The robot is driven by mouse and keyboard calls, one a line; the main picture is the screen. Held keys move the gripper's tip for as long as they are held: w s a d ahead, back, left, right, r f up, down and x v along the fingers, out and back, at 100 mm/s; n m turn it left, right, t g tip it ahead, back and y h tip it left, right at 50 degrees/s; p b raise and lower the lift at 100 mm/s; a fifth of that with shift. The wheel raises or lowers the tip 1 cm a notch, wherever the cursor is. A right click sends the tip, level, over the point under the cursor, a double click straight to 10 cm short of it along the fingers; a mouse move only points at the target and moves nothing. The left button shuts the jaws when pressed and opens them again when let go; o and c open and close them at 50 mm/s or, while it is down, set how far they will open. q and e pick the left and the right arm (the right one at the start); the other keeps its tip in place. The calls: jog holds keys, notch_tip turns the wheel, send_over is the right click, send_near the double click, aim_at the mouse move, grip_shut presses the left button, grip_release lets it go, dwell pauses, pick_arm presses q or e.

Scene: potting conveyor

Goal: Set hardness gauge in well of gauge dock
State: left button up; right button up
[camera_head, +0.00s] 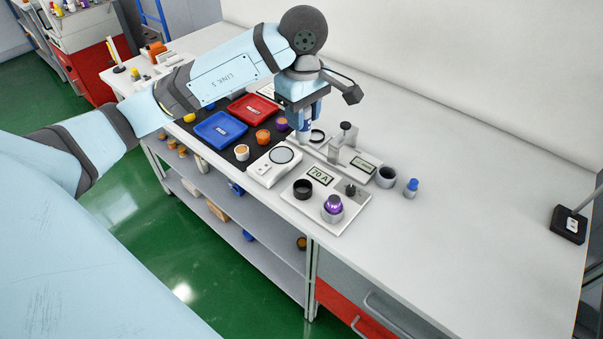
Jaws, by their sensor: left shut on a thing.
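My left gripper (304,117) points down over the bench and is shut on a small, pale object, likely the hardness gauge (304,137). Its lower end shows below the fingers; the fingers hide most of it. The likely gauge dock is a light plate (343,213) with a "70 A" display (320,176), nearer the front edge. A dark round well (303,189) sits at its left side, and it looks empty. A purple piece (333,204) sits in a grey cup on the same plate. The held object is behind the dock and apart from it. My right gripper is not in view.
A white scale-like device (273,167) stands left of the dock. A stand with a black knob (345,133) is close right of my gripper. A dark cup (386,177) and blue-topped bottle (411,187) stand farther right. Blue (220,130) and red (252,109) trays lie left.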

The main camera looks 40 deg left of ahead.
pick_arm(q)
notch_tip(320, 180, down, 17)
jog(key=shift+r, duration=0.1)
dwell(0.3)
jog(key=shift+f, duration=0.25)
jog(key=o, duration=1)
jog(key=shift+r, duration=0.15)
jog(key=shift+r, duration=0.1)
